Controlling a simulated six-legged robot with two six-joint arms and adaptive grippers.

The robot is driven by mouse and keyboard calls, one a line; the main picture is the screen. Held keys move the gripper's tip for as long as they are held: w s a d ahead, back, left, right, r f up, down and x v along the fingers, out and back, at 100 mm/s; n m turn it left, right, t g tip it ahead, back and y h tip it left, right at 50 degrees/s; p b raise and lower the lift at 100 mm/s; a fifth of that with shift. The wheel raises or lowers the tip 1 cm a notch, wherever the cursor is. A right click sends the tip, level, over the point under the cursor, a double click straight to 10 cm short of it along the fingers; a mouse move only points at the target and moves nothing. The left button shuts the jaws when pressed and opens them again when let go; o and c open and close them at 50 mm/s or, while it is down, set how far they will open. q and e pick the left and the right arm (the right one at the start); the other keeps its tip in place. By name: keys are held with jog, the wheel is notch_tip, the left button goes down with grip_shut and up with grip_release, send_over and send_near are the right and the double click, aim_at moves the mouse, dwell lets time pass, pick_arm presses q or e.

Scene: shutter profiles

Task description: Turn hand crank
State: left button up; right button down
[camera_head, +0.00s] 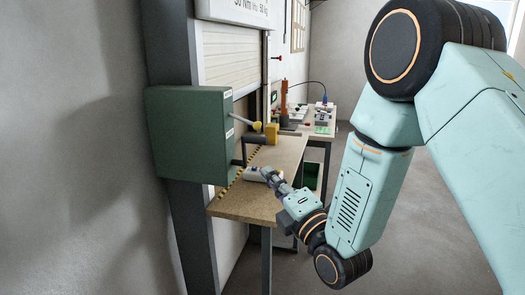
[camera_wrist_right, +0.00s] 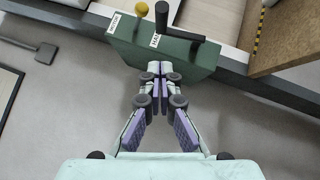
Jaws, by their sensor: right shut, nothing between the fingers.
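The green box (camera_head: 190,135) is fixed to a dark post at left. A black hand crank (camera_head: 240,161) sticks out of its right side; in the right wrist view the crank (camera_wrist_right: 185,35) shows a bar and an upright grip. Also on the box is a lever with a yellow knob (camera_head: 257,126), also seen in the right wrist view (camera_wrist_right: 46,53). My right gripper (camera_head: 268,175) is shut and empty, close to the crank but apparently apart from it. In the right wrist view its fingertips (camera_wrist_right: 159,68) lie over the green box, below the crank. My left gripper is out of view.
A wooden bench (camera_head: 247,202) with a yellow-black striped edge stands beside the box. A white object (camera_head: 254,174) lies on it by my gripper. An orange upright tool (camera_head: 284,100) and a second bench (camera_head: 322,129) stand farther back. Open floor lies right.

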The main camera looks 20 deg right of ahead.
aim_at(254, 142)
jog(key=x, duration=0.2)
jog(key=d+x, duration=0.1)
jog(key=x, duration=0.2)
jog(key=p+x, duration=0.1)
jog(key=x, duration=0.2)
jog(key=shift+w+d+r, duration=0.15)
jog(key=shift+w+d, duration=0.15)
jog(key=shift+w+d+r, duration=0.2)
jog(key=shift+d, duration=0.15)
jog(key=shift+w+a+f, duration=0.1)
jog(key=shift+w+a, duration=0.1)
jog(key=shift+w, duration=0.1)
jog(key=shift+d, duration=0.1)
jog(key=shift+s+d+p, duration=0.1)
jog(key=shift+s+p, duration=0.05)
jog(key=shift+p, duration=0.15)
jog(key=shift+r, duration=0.25)
jog(key=shift+m+g+p, duration=0.3)
jog(key=shift+p, duration=0.1)
